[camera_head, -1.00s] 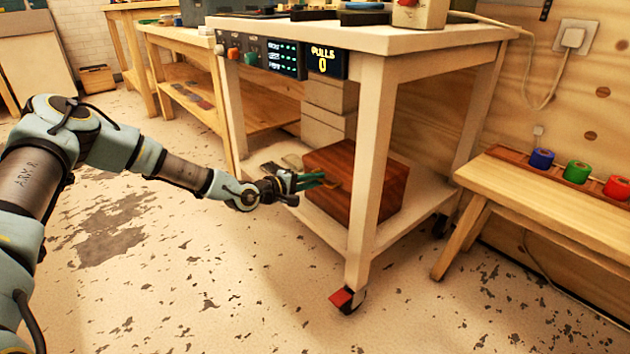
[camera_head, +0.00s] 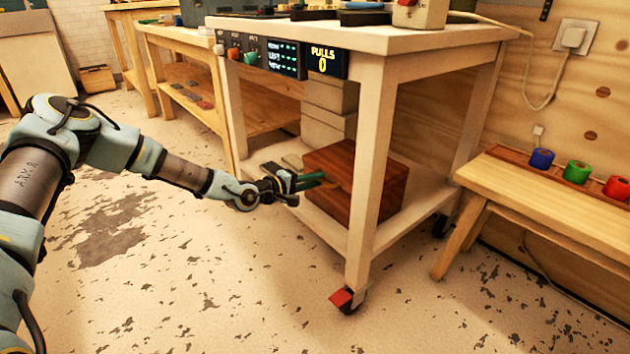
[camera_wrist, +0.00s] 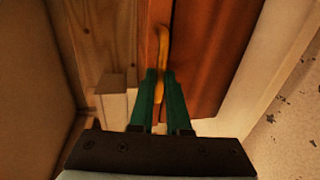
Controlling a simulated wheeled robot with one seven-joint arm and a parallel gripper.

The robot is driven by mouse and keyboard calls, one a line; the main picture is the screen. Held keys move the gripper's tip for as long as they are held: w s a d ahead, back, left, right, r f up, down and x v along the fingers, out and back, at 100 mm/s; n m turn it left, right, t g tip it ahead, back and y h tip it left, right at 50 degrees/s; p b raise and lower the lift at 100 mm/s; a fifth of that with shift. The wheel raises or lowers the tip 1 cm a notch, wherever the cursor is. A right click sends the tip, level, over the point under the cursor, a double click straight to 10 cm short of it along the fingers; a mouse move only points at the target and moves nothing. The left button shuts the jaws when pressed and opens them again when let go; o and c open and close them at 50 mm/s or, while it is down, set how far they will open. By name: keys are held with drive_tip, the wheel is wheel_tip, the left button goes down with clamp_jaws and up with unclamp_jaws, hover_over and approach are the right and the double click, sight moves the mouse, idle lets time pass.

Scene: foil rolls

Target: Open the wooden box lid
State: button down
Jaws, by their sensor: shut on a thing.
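The wooden box (camera_head: 375,190) is reddish brown and sits on the lower shelf of the white wheeled bench, partly hidden by the bench's front leg. Its lid looks closed. In the wrist view the box (camera_wrist: 205,60) shows with a curved yellow handle (camera_wrist: 163,50) on its face. My gripper (camera_head: 322,181) reaches in from the left at the box's near side. In the wrist view the green fingers of my gripper (camera_wrist: 160,75) are shut on the lower part of the yellow handle.
The bench (camera_head: 372,150) has a white leg just right of my gripper and its top above. A low wooden bench (camera_head: 540,205) with blue, green and red rolls stands at the right. The floor at the front left is clear.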

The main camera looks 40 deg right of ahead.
drive_tip(key=shift+r, duration=0.1)
drive_tip(key=shift+r+p, duration=0.6)
drive_tip(key=shift+p, duration=0.2)
drive_tip(key=r+y+p, duration=0.1)
drive_tip(key=r+p, duration=0.1)
drive_tip(key=d+r+y+p, duration=0.1)
drive_tip(key=r+p, duration=0.1)
drive_tip(key=p, duration=0.1)
drive_tip(key=r+y+p, duration=0.1)
drive_tip(key=r+p, duration=0.2)
drive_tip(key=shift+d, duration=0.35)
drive_tip(key=d+r+p, duration=0.3)
drive_tip(key=d+r, duration=0.2)
drive_tip(key=r, duration=0.2)
drive_tip(key=shift+s+d+r, duration=0.15)
drive_tip(key=shift+s+r, duration=0.05)
drive_tip(key=shift+r, duration=0.05)
drive_tip(key=c, duration=0.9)
unclamp_jaws()
